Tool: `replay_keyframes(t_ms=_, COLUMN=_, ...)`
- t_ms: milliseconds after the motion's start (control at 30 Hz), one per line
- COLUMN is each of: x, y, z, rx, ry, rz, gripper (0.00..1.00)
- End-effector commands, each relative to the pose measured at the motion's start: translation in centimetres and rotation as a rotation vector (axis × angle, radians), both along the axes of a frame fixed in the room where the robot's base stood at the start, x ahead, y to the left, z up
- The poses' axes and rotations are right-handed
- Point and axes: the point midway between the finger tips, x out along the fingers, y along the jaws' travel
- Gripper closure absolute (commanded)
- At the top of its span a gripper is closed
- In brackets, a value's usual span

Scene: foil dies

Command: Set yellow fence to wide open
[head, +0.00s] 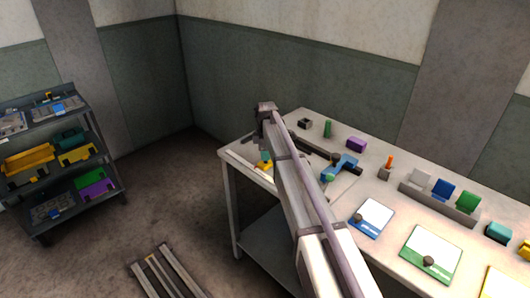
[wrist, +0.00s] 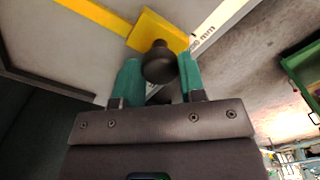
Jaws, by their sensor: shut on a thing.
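The yellow fence (wrist: 158,30) is a small yellow block with a dark round knob (wrist: 158,65) on it. It sits at a pale scale strip (wrist: 222,25) with "mm" lettering. My gripper (wrist: 158,75) has its teal fingers on both sides of the knob, shut on it. In the head view the fence (head: 265,167) is a small yellow patch at the table's left end, with my gripper (head: 265,156) just above it. My arm hides part of the table there. The scale reading at the fence cannot be made out.
The table (head: 395,200) also holds a blue device (head: 342,168), a purple block (head: 357,144), a blue-framed plate (head: 371,216), a green-framed plate (head: 430,252) and a rack (head: 440,205) with coloured pieces. A shelf cart (head: 75,160) stands at left. A yellow stripe (wrist: 95,12) marks the surface.

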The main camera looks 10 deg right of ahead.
Motion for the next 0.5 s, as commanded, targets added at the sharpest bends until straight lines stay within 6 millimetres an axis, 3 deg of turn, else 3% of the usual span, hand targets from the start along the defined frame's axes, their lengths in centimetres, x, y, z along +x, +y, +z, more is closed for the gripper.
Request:
replay_keyframes(t_ms=300, x=-5.3, y=-3.4, z=0.0, rx=0.000, ry=0.001, rz=-0.001, gripper=1.00)
replay_keyframes(t_ms=500, x=-6.0, y=-4.0, z=0.0, rx=0.000, ry=0.001, rz=0.000, gripper=1.00)
